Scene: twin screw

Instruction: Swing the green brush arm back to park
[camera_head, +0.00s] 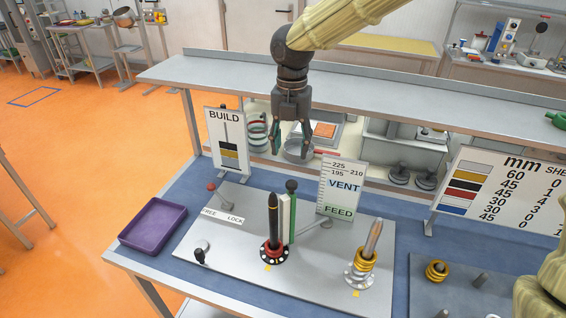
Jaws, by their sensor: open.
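A green upright bar (292,222), which looks like the green brush arm, stands just right of the black screw (272,222) on the grey plate. A white strip (284,220) stands between the bar and the screw. The black screw rises from a dark flange with red rings. My gripper (291,148) points down above the knob in the picture, open and empty, with a visible gap between them. Whether the bar touches the screw cannot be told.
A second, metallic screw (372,240) with yellow rings stands to the right. The VENT/FEED sign (341,188) stands close behind the bar's right side. A red-knobbed lever (212,187) is at left by the FREE/LOCK label. A purple tray (153,223) lies at far left.

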